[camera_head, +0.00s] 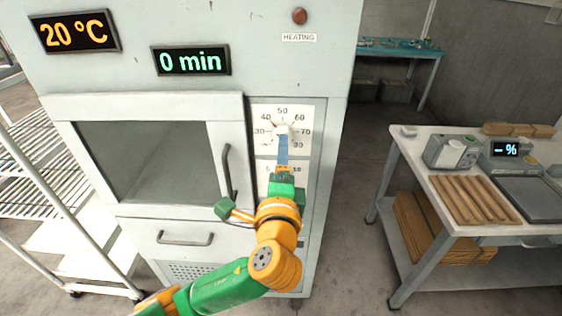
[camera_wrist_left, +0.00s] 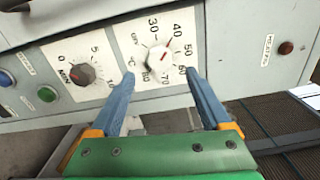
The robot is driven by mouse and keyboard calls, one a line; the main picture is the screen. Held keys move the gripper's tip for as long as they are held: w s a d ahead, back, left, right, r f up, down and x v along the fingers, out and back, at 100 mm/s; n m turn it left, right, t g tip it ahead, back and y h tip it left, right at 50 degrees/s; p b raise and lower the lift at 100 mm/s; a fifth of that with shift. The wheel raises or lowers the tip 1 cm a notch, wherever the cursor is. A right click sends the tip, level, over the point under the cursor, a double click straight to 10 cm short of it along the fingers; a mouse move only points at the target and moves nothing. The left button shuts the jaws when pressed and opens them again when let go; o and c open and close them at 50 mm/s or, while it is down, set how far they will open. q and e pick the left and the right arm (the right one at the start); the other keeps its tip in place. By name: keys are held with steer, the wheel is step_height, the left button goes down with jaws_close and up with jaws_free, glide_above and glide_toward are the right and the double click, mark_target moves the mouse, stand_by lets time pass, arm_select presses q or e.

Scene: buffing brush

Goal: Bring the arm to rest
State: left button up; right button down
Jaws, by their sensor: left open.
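My left gripper (camera_head: 283,140) reaches up to the front panel of a grey oven (camera_head: 340,60). In the left wrist view its two blue fingers (camera_wrist_left: 160,80) are spread apart with nothing between the tips. They stand either side of and below a white temperature knob (camera_wrist_left: 159,60); I cannot tell whether they touch it. The knob's red pointer is turned near the 40 mark. In the head view the knob (camera_head: 282,130) shows just above the fingers. A dark timer knob (camera_wrist_left: 83,75) with a red pointer sits beside it. My right gripper is not in view.
Displays read 20 °C (camera_head: 74,32) and 0 min (camera_head: 191,61). The oven door handle (camera_head: 227,172) is left of my arm. A wire rack (camera_head: 50,165) stands at left; a workbench (camera_head: 440,190) with wooden pieces stands at right. Floor between oven and bench is clear.

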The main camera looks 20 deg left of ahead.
arm_select(q)
steer(key=shift+w, duration=0.1)
steer(key=s+a+f+n+g+h, duration=0.1)
steer(key=s+f+n+g, duration=0.25)
steer(key=f, duration=0.55)
steer(key=s+a+f+n+g+h, duration=0.1)
steer(key=s+f+n+g+h, duration=0.25)
steer(key=f, duration=0.55)
steer(key=s+a+f+n+g, duration=0.1)
steer(key=s+f+n+g, duration=0.4)
steer(key=s, duration=0.4)
steer(key=s+f+n+g, duration=0.2)
steer(key=s+f, duration=0.5)
steer(key=s, duration=0.2)
step_height(320, 180, down, 16)
steer(key=s+g, duration=0.1)
steer(key=s, duration=0.1)
steer(key=s+a+f+g, duration=0.1)
steer(key=s+a+f, duration=0.1)
steer(key=s+f, duration=0.8)
steer(key=shift+s+a, duration=0.15)
steer(key=shift+s, duration=0.7)
steer(key=shift+h, duration=0.25)
